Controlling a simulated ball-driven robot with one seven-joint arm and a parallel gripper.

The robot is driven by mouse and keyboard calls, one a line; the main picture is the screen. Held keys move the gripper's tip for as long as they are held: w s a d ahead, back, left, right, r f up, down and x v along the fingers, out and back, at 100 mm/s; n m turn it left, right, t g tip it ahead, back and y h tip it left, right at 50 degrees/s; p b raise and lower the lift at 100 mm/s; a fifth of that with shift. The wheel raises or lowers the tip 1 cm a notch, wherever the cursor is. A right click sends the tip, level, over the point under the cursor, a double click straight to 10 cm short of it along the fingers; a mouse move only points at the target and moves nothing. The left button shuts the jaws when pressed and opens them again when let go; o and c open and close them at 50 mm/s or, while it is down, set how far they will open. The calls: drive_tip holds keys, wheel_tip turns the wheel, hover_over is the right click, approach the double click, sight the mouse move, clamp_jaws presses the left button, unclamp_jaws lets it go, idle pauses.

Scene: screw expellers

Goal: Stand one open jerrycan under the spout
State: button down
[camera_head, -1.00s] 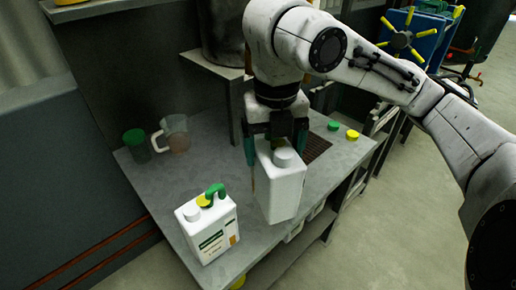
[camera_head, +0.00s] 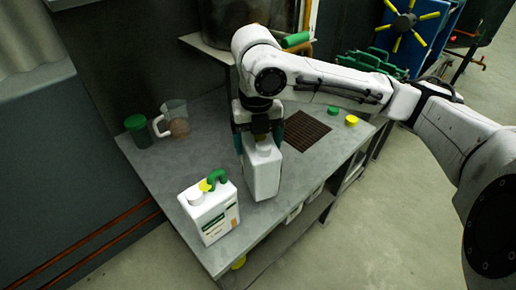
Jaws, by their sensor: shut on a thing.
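My gripper (camera_head: 258,143) points down and is shut on a plain white jerrycan (camera_head: 263,175), held upright near its top. The can is over the middle of the grey table, left of the brown grate (camera_head: 308,132); I cannot tell whether its base touches the tabletop. My fingers partly hide its top, so its mouth is not clear. A second white jerrycan (camera_head: 211,217), with a label, a green handle and a yellow cap, stands at the table's front left. I cannot make out the spout; my arm covers part of the area behind the grate.
A loose green cap (camera_head: 333,111) and a yellow cap (camera_head: 351,120) lie right of the grate. A dark drum stands on a raised shelf behind.

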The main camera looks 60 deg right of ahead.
drive_tip(key=shift+f, duration=1.15)
drive_tip(key=shift+f, duration=0.15)
unclamp_jaws()
wheel_tip(320, 180, up, 12)
drive_tip(key=shift+a+r+p, duration=0.1)
drive_tip(key=shift+r+p, duration=0.05)
drive_tip(key=shift+p, duration=1)
